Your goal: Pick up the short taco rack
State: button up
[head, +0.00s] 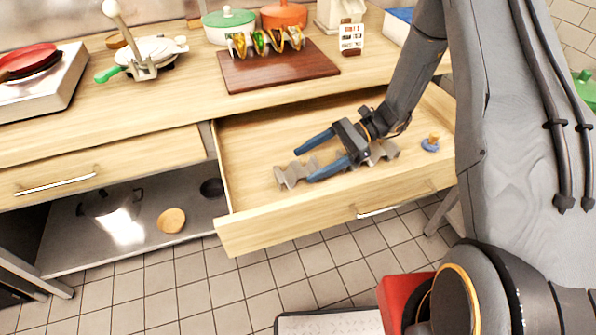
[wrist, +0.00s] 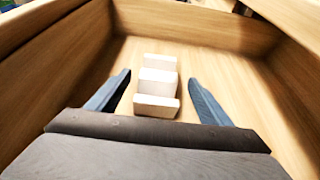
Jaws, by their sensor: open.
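A grey, wavy taco rack (head: 292,174) lies on the floor of the open drawer (head: 260,232). My gripper (head: 303,165) is low over it with its blue fingers apart. Another wavy grey part (head: 384,152) shows on the other side of my gripper; I cannot tell whether it is the same rack, as my gripper hides what lies between. In the wrist view, a pale stepped rack (wrist: 157,82) lies between the open fingers of my gripper (wrist: 160,76), with a gap on each side. Nothing is held.
A small blue thing with a wooden knob (head: 430,145) lies at the drawer's right. Drawer walls surround my gripper. On the counter above, a filled taco holder stands on a brown board (head: 285,72), with a green pot (head: 229,25) and a tortilla press (head: 150,52) nearby.

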aim_at(295, 170)
jog(key=p+x, duration=0.2)
jog(key=x, duration=0.3)
jog(key=shift+s+a, duration=0.15)
jog(key=c, duration=1.2)
jog(key=shift+o, duration=0.2)
jog(key=shift+r, duration=0.15)
